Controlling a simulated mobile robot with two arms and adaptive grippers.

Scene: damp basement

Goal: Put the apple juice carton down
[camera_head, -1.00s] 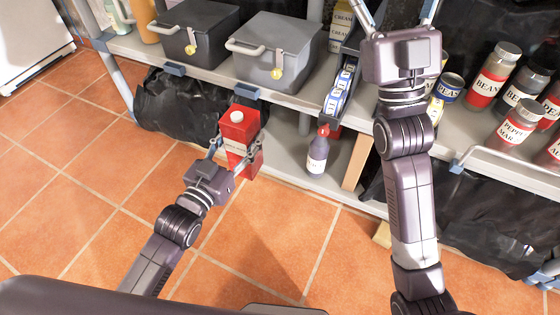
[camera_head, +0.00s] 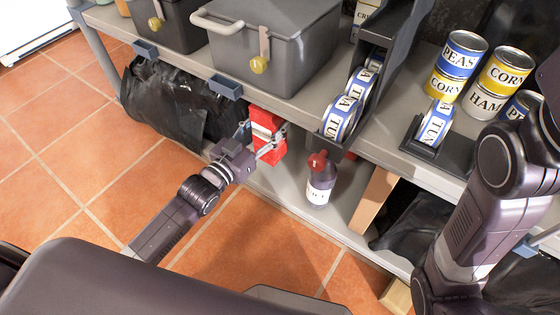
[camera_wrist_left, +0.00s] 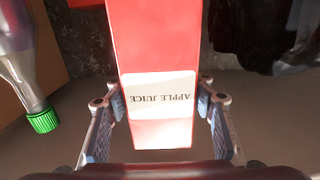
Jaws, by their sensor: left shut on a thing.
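The apple juice carton (camera_head: 268,133) is red with a white label, at the front of the lower shelf (camera_head: 262,180) in the head view. My left gripper (camera_head: 262,141) is shut on its sides. In the left wrist view the carton (camera_wrist_left: 155,50) stands between the two fingers of the left gripper (camera_wrist_left: 161,112), its label upside down. I cannot tell whether its base touches the shelf. My right arm shows at the right of the head view, but its gripper is out of the picture.
A dark bottle with a red cap (camera_head: 320,180) stands right of the carton. A green-capped bottle (camera_wrist_left: 30,75) shows in the left wrist view. A black bag (camera_head: 180,105) lies to the left. The upper shelf edge (camera_head: 190,72) overhangs, with a grey box (camera_head: 275,45) and tuna cans (camera_head: 340,117).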

